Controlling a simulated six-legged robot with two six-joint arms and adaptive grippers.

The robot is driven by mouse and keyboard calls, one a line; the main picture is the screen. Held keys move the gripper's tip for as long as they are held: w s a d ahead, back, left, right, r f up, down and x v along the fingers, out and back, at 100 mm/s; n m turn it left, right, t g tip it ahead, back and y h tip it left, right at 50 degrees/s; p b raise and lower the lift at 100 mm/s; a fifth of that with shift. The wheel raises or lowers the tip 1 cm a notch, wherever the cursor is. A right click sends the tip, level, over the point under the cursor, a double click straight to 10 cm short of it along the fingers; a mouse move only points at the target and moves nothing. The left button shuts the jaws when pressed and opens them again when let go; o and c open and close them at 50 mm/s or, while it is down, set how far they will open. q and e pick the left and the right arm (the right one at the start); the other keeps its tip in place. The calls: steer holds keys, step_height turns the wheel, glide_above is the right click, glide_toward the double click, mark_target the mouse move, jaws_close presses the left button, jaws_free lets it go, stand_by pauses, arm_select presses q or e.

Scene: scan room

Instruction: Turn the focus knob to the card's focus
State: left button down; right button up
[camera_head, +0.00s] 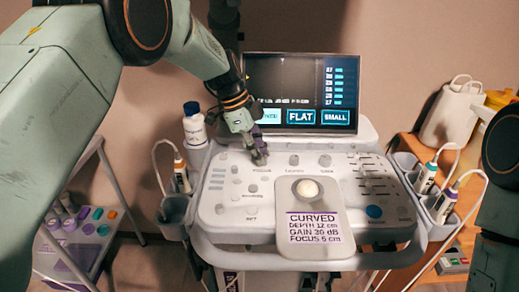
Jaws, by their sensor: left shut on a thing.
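The ultrasound console (240,205) stands in front of me with its control panel facing up. My left gripper (258,158) reaches down onto the upper left of the panel and is shut on the focus knob, which its fingers mostly hide; a small label, seemingly for focus, is just below. The card (315,226) lies on the panel's front and reads CURVED, DEPTH 12 cm, GAIN 30 dB, FOCUS 5 cm. The screen (300,90) shows FLAT and SMALL tiles and a scale of numbers too small to read surely. My right gripper is out of view.
More knobs (294,160) stand right of the gripper. A trackball (308,189) is above the card. A gel bottle (194,125) stands at the left. Probes (427,178) sit in side holders. A trolley (92,225) is at left, a wooden table (465,240) at right.

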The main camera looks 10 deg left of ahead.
arm_select(q)
steer(key=shift+w+d+m+g+p, duration=0.1)
steer(key=shift+m+g+p, duration=0.5)
steer(key=shift+m, duration=1)
steer(key=c, duration=1.1)
jaws_free()
steer(key=v, duration=1.2)
steer(key=shift+w+d, duration=0.1)
steer(key=shift+d, duration=0.05)
